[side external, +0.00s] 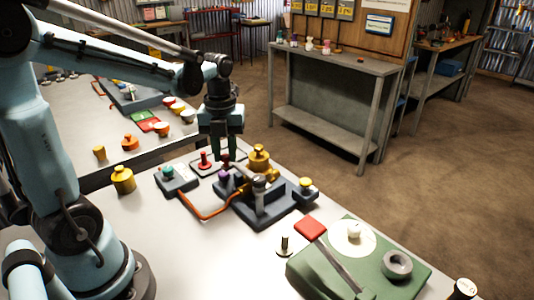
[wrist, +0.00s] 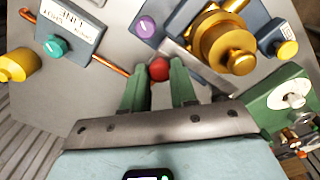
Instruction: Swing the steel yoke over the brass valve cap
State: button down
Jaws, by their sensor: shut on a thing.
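The brass valve cap (side external: 259,158) stands on a dark base block near the middle of the bench. In the wrist view the brass cap (wrist: 222,42) is at the upper right. A grey steel bar (wrist: 187,63), which looks like the yoke, lies beside the cap on its left. My gripper (side external: 225,157) points down just left of the cap. In the wrist view my gripper (wrist: 159,76) has its green fingers on either side of a red knob (wrist: 159,69), and is shut on it. How the knob joins the yoke is hidden.
A teal-button box (side external: 177,178) with an orange cable, a purple knob (wrist: 146,27) and a yellow-button box (side external: 305,190) surround the cap. A loose brass weight (side external: 123,180) stands left. A green fixture (side external: 330,275) fills the front right. Bare bench lies front left.

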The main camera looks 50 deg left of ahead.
jog(key=shift+w, duration=0.1)
jog(key=shift+w+m, duration=0.4)
jog(key=c, duration=0.9)
grip_release()
jog(key=shift+r, duration=0.15)
notch_tip(320, 180, up, 12)
